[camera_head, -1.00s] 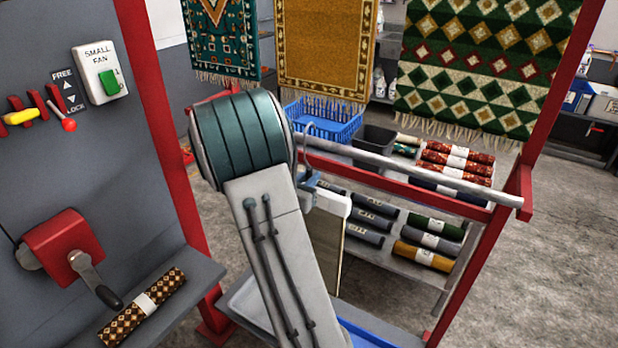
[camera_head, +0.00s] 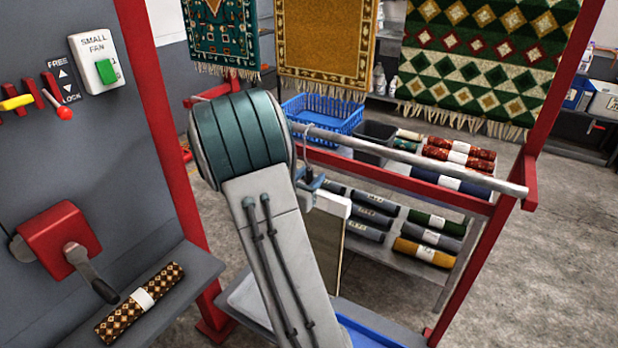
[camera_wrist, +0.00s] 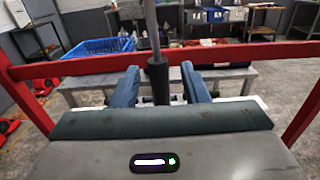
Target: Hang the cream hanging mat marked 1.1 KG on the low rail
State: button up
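The low rail (camera_head: 420,162) is a grey bar running from behind my arm to the red post at right. A thin wire hook (camera_head: 308,134) curves over its left part in the head view. Below it are a white hanger bar (camera_head: 332,204) and the mat (camera_head: 326,240), a cream-brown panel partly hidden by my arm. Its weight mark does not show. My gripper (camera_head: 314,183) is at the hook's stem, mostly hidden there. In the wrist view, its two blue fingers (camera_wrist: 159,80) stand apart, with gaps either side of the dark stem grip (camera_wrist: 159,84).
A red crossbar (camera_head: 420,187) runs below the rail, with a rack of rolled rugs (camera_head: 430,258) behind. A blue basket (camera_head: 322,115) stands beyond. A grey panel with a fan switch (camera_head: 98,62) and a shelf with a patterned roll (camera_head: 140,304) are at left.

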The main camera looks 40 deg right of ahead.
jog(key=shift+f, duration=0.1)
jog(key=shift+s+a, duration=0.15)
jog(key=shift+a, duration=0.4)
jog(key=b+v, duration=0.3)
jog(key=v, duration=1)
jog(key=s+f+m+g+y, duration=0.2)
jog(key=s+m+g+y, duration=0.5)
jog(key=s+m, duration=0.6)
jog(key=s+a+r+m+t+y, duration=0.1)
jog(key=a+m+y, duration=0.3)
jog(key=a, duration=0.3)
jog(key=s+a+r+m+t+y, duration=0.1)
jog(key=s+a+m+t+y, duration=0.1)
jog(key=a+m+y, duration=0.3)
jog(key=a, duration=0.3)
jog(key=shift+s+r+y, duration=0.15)
jog(key=shift+s+y, duration=0.15)
